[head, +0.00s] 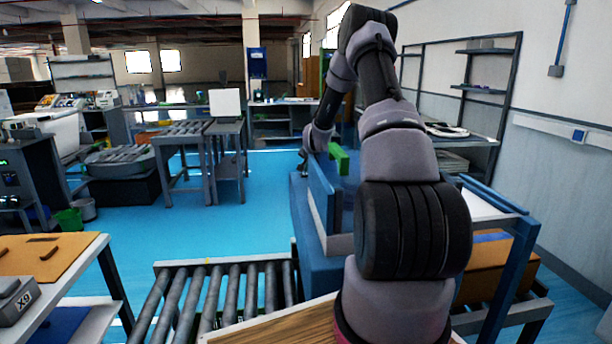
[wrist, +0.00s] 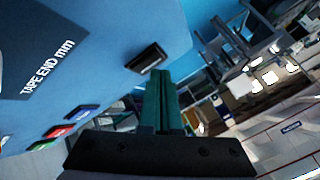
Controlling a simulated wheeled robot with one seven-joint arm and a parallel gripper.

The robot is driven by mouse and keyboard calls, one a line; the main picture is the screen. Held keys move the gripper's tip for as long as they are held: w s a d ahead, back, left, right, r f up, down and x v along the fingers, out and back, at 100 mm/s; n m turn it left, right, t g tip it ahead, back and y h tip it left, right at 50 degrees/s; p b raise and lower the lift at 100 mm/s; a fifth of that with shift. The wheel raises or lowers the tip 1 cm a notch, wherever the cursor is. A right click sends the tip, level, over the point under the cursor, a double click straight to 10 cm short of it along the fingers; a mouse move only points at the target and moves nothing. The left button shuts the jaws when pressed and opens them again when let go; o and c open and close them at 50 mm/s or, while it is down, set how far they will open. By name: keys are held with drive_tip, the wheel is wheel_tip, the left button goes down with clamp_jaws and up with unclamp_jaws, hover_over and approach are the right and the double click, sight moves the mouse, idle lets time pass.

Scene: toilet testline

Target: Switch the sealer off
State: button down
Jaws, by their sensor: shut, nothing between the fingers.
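The sealer (head: 318,262) is a blue machine in the middle right of the head view, partly hidden by my arm. In the wrist view its blue panel (wrist: 110,30) fills the upper left, tilted, with the print "TAPE END mm". A black switch (wrist: 148,58) sits near the panel's edge. My gripper (wrist: 161,75) is shut and empty, its dark green fingertips just beside the switch. I cannot tell whether they touch it. In the head view my gripper (head: 303,168) is small, at the sealer's far left side. The switch's position is unclear.
Red (wrist: 82,111), green and blue buttons lie lower on the panel. A green part (head: 338,158) stands up on the sealer. A roller conveyor (head: 215,290) is in front, and a table with a cardboard sheet (head: 45,255) is at left. Blue floor (head: 200,225) is free between.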

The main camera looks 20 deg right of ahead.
sight(306, 175)
drive_tip(key=shift+r, duration=0.2)
drive_tip(key=shift+r, duration=3)
